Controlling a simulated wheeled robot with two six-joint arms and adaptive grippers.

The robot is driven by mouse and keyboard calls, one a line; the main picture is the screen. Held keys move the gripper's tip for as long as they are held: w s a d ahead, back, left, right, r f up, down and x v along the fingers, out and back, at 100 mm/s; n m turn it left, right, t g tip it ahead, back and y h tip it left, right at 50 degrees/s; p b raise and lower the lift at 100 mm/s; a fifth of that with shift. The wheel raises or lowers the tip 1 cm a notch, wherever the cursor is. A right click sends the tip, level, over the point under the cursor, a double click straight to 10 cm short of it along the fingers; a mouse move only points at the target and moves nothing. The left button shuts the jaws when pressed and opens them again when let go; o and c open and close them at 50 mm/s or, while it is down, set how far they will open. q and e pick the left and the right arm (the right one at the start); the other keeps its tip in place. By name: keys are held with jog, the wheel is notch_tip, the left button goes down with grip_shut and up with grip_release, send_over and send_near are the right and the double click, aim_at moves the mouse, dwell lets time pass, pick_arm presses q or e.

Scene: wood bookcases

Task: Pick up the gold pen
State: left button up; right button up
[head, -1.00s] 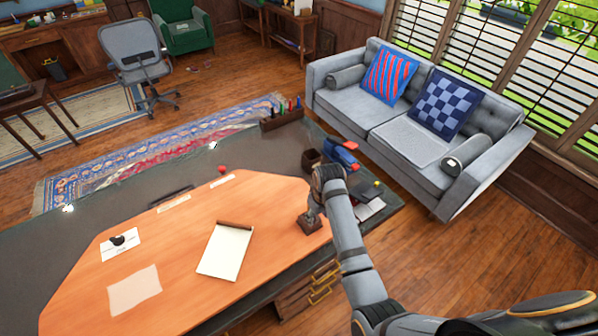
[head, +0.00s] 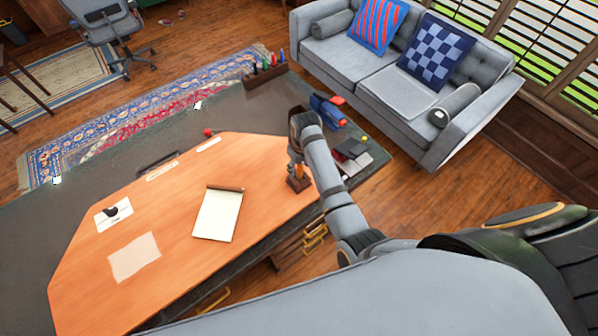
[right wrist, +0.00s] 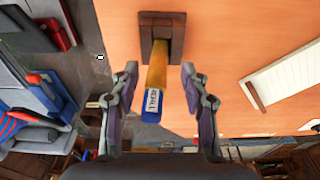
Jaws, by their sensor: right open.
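The gold pen (right wrist: 156,72) stands in a small dark wooden holder (right wrist: 146,48) on the orange desk top. Its near end is blue with a white printed label. My right gripper (right wrist: 158,80) is open, with one finger on each side of the pen and gaps between fingers and pen. In the head view the right gripper (head: 295,158) is just above the holder (head: 299,185), and a small part of the pen (head: 298,172) shows below it. My left gripper is not in view.
A notepad (head: 218,215) lies left of the holder on the desk. A dark pen rack (head: 266,75) with several markers stands at the far edge. Blue, red and dark items (head: 328,110) lie right of my gripper. A grey sofa (head: 345,58) stands beyond.

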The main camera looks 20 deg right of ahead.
aim_at(298, 168)
jog(key=shift+a+f, duration=0.2)
jog(key=shift+f, duration=1.05)
jog(key=shift+w+f, duration=0.15)
jog(key=shift+f, duration=0.15)
jog(key=shift+r, duration=0.1)
grip_shut()
